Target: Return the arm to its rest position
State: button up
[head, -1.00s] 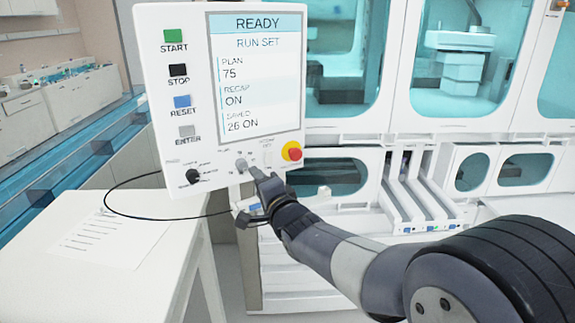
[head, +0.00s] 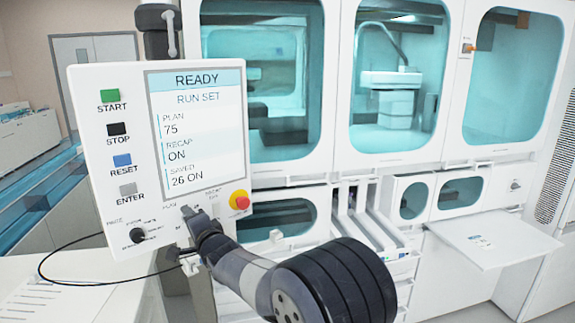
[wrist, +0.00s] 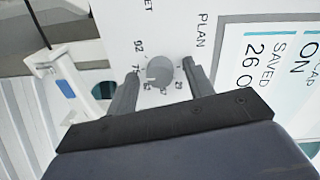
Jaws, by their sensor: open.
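My gripper (head: 193,214) is at the lower edge of the white control panel (head: 86,165), in front of its PLAN knob. In the wrist view my gripper (wrist: 157,80) has its two fingers apart, one on each side of the round grey PLAN knob (wrist: 160,72). I cannot tell whether the fingers touch the knob. The panel screen (head: 198,125) reads READY, RUN SET, PLAN 75, RECAP ON and SAVED 26 ON. My arm reaches to the panel from the lower right.
A red emergency button (head: 241,201) and a black knob (head: 137,235) are on the panel near my gripper. A cable loops at the lower left over a white table (head: 60,270). Glass-fronted cabinets (head: 340,80) stand behind. A white shelf (head: 490,240) juts out at the right.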

jog(key=shift+s, duration=0.1)
jog(key=b+v, duration=0.3)
jog(key=v, duration=0.8)
jog(key=w+a+n, duration=0.5)
jog(key=w+n, duration=0.1)
jog(key=n, duration=0.7)
jog(key=shift+w+f+t+b, duration=0.2)
jog(key=shift+f+t+b, duration=0.15)
jog(key=shift+t, duration=0.05)
dwell(1.1)
dwell(0.3)
